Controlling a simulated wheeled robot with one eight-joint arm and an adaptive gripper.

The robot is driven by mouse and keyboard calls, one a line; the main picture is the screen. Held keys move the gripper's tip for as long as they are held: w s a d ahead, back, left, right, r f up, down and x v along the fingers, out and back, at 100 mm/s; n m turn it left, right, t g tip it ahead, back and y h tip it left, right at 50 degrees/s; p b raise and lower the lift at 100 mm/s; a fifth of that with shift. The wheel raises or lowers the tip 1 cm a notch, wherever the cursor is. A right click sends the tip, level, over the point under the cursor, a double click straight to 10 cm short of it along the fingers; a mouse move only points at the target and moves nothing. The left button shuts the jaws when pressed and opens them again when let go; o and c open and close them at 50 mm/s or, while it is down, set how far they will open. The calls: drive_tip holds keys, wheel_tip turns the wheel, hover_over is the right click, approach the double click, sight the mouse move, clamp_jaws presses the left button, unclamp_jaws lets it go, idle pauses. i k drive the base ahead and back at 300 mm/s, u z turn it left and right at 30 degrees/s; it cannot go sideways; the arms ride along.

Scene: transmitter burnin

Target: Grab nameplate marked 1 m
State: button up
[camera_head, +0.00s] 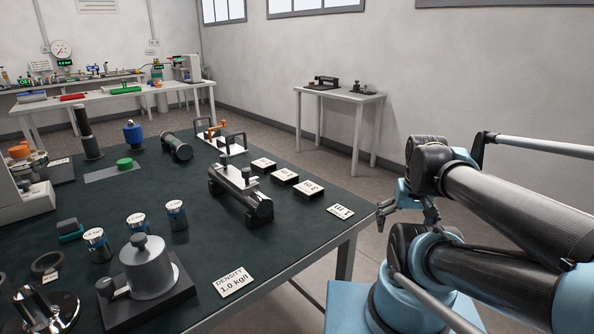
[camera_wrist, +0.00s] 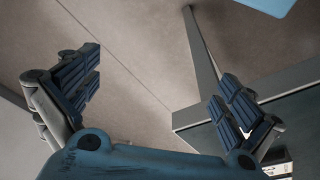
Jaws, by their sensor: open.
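A small white nameplate (camera_head: 340,211) lies flat near the right edge of the dark table. Its dark marking is turned sideways and looks like 1 m, though it is small. My gripper (camera_head: 406,215) is just right of the nameplate, beyond the table edge. In the wrist view my gripper (camera_wrist: 160,85) has its blue-padded fingers spread wide, with nothing between them but floor. A white labelled thing (camera_wrist: 279,170) shows at the lower right of that view, partly hidden by the right finger; I cannot tell which label it is.
Several labelled black blocks, one nearest the nameplate (camera_head: 312,188), line the dark table's (camera_head: 195,260) right side. A density plate (camera_head: 233,280) lies at the front edge. A small white table (camera_head: 340,95) stands behind.

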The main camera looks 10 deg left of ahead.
sight(280, 177)
drive_tip(key=z, duration=0.7)
drive_tip(key=k, duration=1.75)
drive_tip(key=u, duration=0.65)
drive_tip(key=i, duration=1.05)
drive_tip(key=z, duration=0.05)
